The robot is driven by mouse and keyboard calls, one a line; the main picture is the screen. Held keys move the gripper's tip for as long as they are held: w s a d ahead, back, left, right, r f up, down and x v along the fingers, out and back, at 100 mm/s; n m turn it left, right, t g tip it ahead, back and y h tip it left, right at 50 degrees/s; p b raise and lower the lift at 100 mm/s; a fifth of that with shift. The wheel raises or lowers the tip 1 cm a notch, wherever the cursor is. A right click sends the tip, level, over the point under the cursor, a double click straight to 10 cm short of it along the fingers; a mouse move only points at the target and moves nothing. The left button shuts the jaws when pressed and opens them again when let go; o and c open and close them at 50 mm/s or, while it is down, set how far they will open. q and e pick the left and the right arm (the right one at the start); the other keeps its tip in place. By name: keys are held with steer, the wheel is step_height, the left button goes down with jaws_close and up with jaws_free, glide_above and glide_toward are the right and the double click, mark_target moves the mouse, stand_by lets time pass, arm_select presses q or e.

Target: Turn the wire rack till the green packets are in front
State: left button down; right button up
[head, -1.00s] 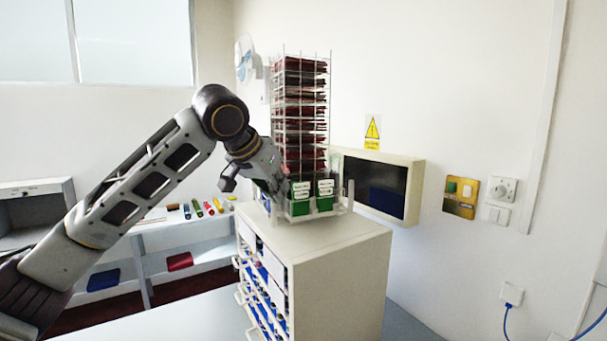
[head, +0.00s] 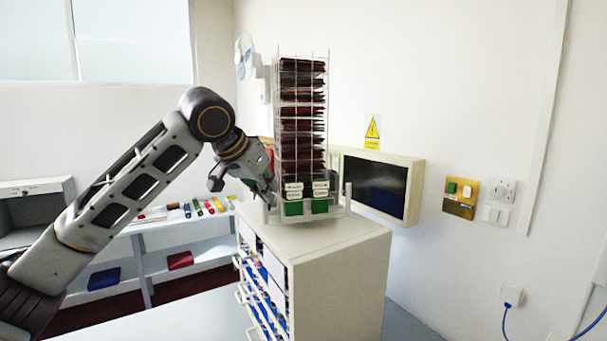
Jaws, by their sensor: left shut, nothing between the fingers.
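The wire rack (head: 302,120) stands upright on top of the white drawer cabinet (head: 330,238). Dark red packets (head: 301,105) fill the tiers of the face toward me. Two green packets (head: 293,208) with white labels sit at the bottom of that face, side by side. My left gripper (head: 268,196) is shut and empty at the rack's lower left edge; whether it touches the rack is hard to tell. The rack's far sides are hidden. My right gripper is not in view.
A dark screen in a cream frame (head: 416,190) is on the wall close behind the rack. A fan (head: 243,58) is at the back left. A low shelf (head: 190,240) with coloured rolls runs along the left wall. The cabinet top's front right is clear.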

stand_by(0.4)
arm_select(q)
steer(key=shift+w+a+p, duration=0.2)
steer(key=shift+w+a, duration=0.05)
steer(key=shift+a, duration=0.3)
steer(key=shift+w+a+p, duration=0.2)
steer(key=shift+w+a, duration=0.05)
steer(key=shift+a, duration=0.3)
steer(key=shift+w+a+p, duration=0.5)
steer(key=shift+w+a, duration=0.1)
steer(key=shift+a, duration=0.3)
